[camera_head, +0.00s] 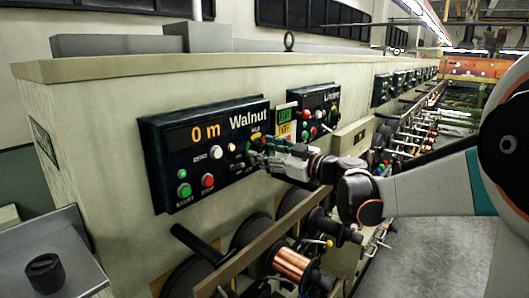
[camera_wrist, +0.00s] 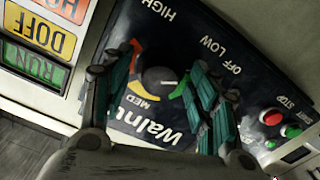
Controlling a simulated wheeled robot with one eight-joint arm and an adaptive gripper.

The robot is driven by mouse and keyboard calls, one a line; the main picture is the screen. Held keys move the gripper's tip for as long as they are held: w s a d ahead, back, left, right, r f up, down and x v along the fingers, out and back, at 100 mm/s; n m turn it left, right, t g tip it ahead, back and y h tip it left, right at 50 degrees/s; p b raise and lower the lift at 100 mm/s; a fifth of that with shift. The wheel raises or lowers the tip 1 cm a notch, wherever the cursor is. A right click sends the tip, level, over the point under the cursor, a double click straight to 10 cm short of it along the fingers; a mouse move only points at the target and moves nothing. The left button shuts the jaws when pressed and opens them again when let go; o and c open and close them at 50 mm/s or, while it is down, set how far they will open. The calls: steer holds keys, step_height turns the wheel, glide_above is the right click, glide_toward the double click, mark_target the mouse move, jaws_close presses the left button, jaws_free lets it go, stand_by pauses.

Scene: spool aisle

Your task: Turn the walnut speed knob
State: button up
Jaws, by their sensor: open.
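The walnut panel (camera_head: 205,150) is a dark box with an orange "0 m" display and the word "Walnut". Its speed knob (camera_wrist: 157,80) is round and dark, ringed by green, yellow and red arcs, with HIGH, MED, LOW and OFF lettering around it. Its white pointer line faces right in the wrist view, towards the green arc. My gripper (camera_wrist: 165,66) is open, with one finger on each side of the knob in that view. I cannot tell whether the fingers touch it.
A second panel (camera_head: 312,113) sits to the right, past a RUN/DOFF sign (camera_wrist: 38,40). Red and green buttons (camera_wrist: 272,117) are on the walnut panel. Copper spools (camera_head: 291,263) and a rail (camera_head: 262,243) lie below my gripper.

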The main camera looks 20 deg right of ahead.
steer(key=shift+w+a, duration=0.1)
steer(key=shift+w, duration=0.05)
steer(key=c, duration=1.1)
steer(key=shift+o, duration=0.2)
